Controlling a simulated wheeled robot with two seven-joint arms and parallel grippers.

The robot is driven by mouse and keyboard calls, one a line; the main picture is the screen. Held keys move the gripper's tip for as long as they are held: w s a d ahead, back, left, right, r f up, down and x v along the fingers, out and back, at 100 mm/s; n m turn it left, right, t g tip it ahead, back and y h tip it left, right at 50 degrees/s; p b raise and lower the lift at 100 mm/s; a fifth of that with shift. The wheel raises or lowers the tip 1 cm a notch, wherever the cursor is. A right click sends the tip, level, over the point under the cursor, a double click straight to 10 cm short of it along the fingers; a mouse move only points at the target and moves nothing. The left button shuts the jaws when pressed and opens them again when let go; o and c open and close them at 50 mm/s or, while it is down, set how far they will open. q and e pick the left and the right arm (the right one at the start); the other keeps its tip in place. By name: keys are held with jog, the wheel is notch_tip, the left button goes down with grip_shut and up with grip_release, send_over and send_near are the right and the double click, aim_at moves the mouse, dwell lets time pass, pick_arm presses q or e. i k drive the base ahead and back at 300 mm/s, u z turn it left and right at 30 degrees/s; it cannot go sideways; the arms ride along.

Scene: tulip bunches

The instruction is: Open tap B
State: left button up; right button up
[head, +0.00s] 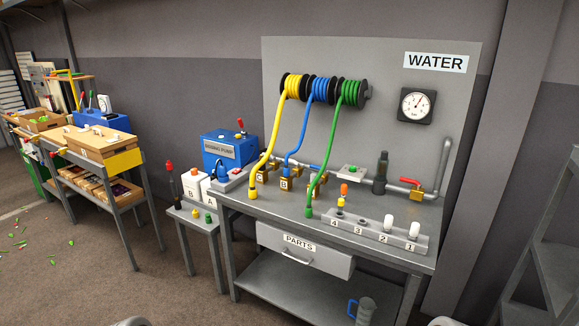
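Tap B (285,184) is a small brass block with a letter B on its front, on the back part of the grey workbench (375,236). The blue hose (300,132) hangs from its reel and comes down just behind tap B. A similar brass tap marked C (262,175) stands to its left, partly behind the yellow hose. A third brass tap (316,188) stands to its right, partly behind the green hose. Tap B's handle is too small to read as open or shut. Neither gripper shows; only small pale rounded parts, probably mine, show at the bottom edge.
A pressure gauge (416,105) and a red-handled valve (414,191) are at the right. A numbered rack (372,231) fills the bench front. The yellow (275,142) and green (328,150) hoses hang before the taps. A blue pump (229,148) stands left.

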aim_at(291, 160)
jog(key=u, duration=0.8)
jog(key=i, duration=0.65)
jog(key=u, duration=0.9)
jog(key=i, duration=1.35)
jog(key=z, duration=1.05)
jog(key=i, duration=0.6)
jog(key=z, duration=0.7)
